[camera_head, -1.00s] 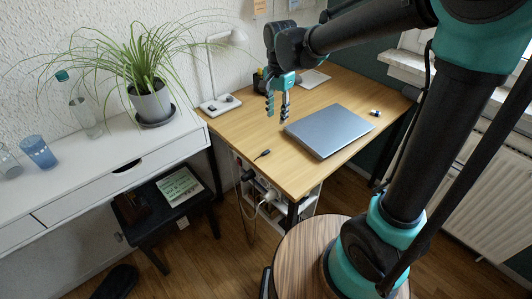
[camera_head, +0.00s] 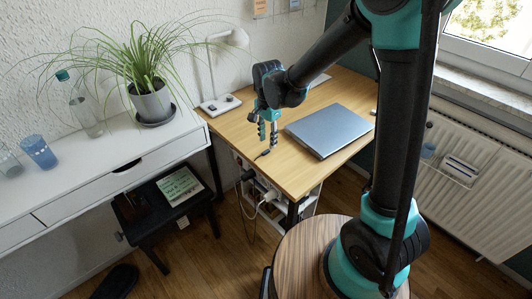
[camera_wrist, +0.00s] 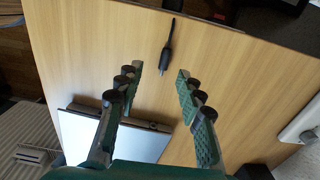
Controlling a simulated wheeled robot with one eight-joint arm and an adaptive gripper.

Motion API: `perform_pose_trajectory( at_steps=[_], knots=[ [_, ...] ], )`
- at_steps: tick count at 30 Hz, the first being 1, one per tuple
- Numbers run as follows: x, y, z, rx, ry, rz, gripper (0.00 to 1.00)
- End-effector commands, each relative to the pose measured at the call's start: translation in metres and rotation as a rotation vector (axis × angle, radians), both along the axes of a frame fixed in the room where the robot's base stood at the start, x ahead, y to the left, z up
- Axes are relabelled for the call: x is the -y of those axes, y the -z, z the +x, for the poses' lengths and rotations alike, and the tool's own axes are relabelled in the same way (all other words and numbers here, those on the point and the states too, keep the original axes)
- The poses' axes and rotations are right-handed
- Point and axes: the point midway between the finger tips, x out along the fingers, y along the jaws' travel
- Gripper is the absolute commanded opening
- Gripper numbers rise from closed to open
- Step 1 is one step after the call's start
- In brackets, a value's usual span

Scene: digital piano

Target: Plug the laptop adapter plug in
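The adapter plug (camera_head: 263,153) is small and black and lies near the desk's left front edge. My gripper (camera_head: 267,144) points down above the desk, just behind the plug. Its fingers are spread with nothing between them, as the wrist view (camera_wrist: 159,74) also shows. The closed grey laptop (camera_head: 328,131) lies right of the gripper; part of it shows in the wrist view (camera_wrist: 78,130). I cannot make out the laptop's port.
A lamp with a white base (camera_head: 220,105) stands at the desk's back left. Cables and a white holder (camera_head: 282,208) are under the desk's front edge. A white shelf (camera_head: 100,160) with a plant (camera_head: 150,100) stands left. The wooden desk (camera_head: 295,178) is clear in front.

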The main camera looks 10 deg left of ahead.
Motion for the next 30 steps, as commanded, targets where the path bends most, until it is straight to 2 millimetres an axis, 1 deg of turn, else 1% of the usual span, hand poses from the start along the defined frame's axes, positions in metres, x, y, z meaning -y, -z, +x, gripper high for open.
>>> perform_pose_trajectory(
  at_steps=[4, 9, 13, 17, 23, 26, 30],
  knots=[
    [-0.002, 0.010, 0.002, 0.000, 0.000, 0.000, 0.38],
    [-0.007, 0.032, 0.005, 0.000, -0.001, 0.000, 0.38],
    [-0.007, 0.047, 0.005, 0.000, -0.001, 0.000, 0.38],
    [-0.006, 0.053, 0.004, 0.000, 0.000, 0.000, 0.38],
    [-0.006, 0.053, 0.004, 0.000, 0.000, 0.000, 0.38],
    [-0.006, 0.053, 0.004, 0.000, 0.000, 0.000, 0.26],
    [-0.006, 0.053, 0.004, 0.000, 0.000, 0.000, 0.09]
  ],
)
